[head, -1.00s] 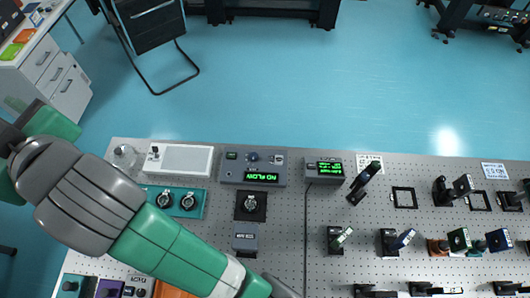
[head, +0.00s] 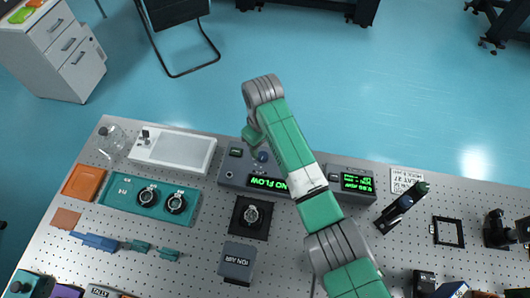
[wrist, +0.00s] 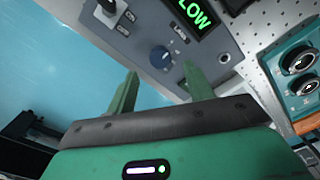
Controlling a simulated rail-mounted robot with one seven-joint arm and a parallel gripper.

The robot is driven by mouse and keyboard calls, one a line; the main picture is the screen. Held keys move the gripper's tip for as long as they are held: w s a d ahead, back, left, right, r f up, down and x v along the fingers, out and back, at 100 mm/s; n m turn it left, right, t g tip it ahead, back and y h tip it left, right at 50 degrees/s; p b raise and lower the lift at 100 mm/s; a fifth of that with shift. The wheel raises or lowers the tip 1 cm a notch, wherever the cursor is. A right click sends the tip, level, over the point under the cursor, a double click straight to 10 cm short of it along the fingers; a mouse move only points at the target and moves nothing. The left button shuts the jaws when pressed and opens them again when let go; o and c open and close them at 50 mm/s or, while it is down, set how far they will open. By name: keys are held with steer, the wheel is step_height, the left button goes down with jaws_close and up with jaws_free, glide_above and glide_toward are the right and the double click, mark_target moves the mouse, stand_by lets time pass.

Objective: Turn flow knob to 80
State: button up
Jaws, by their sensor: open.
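The flow box is a grey unit (head: 228,176) at the table's far edge, with a green display (head: 268,183) reading "NO FLOW", upside down in the head view. Its blue round flow knob (head: 262,157) shows beside my gripper (head: 251,137). In the wrist view the knob (wrist: 160,57) lies just beyond and between the two green fingertips of my open gripper (wrist: 161,76). No contact with the knob shows. The knob's scale marks are too small to read.
A second grey box with a green display (head: 352,182) stands to the right. A teal panel with two dials (head: 125,202) and a white tray (head: 180,155) are to the left. A dark-based round dial (head: 251,215) and an ION AIR box (head: 237,262) sit nearer.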

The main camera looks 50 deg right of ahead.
mark_target(263, 156)
step_height(263, 156, down, 6)
steer(key=shift+r+b, duration=0.25)
steer(key=shift+b, duration=0.25)
steer(key=c, duration=1)
